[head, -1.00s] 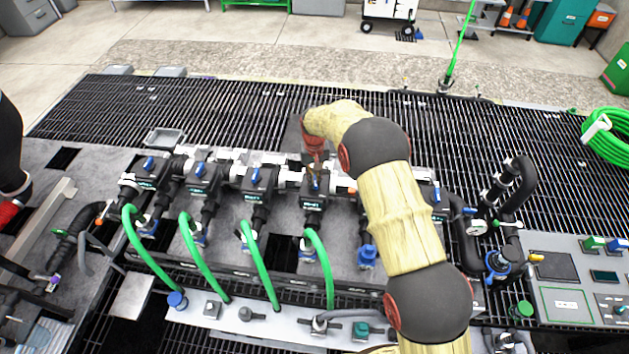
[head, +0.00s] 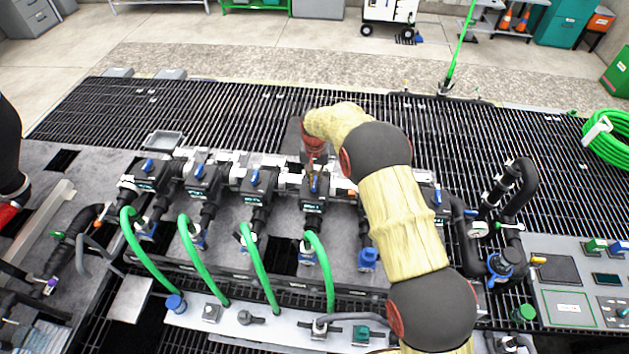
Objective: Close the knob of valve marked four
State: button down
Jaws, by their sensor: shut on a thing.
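A row of black valves with blue knobs crosses the middle of the head view. The fourth valve from the left (head: 313,204) has a small label, too small to read for certain. My gripper (head: 315,175) comes down on this valve from above and is shut on its knob (head: 315,184). The fingers and my wrist hide much of the knob, so its exact angle is unclear. The knobs of the first (head: 148,165), second (head: 200,171) and third (head: 255,177) valves show uncovered to the left.
Green hoses (head: 262,270) curve from the valves toward a pale front rail (head: 245,317). My arm covers part of the row right of the fourth valve. Black piping (head: 521,185) and a control panel (head: 565,270) stand at the right. Dark grating (head: 235,110) lies behind, mostly clear.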

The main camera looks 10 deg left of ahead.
aim_at(315, 182)
jog(key=shift+w+r, duration=0.1)
jog(key=c, duration=1.9)
grip_release()
jog(key=shift+o, duration=0.3)
notch_tip(315, 182, up, 12)
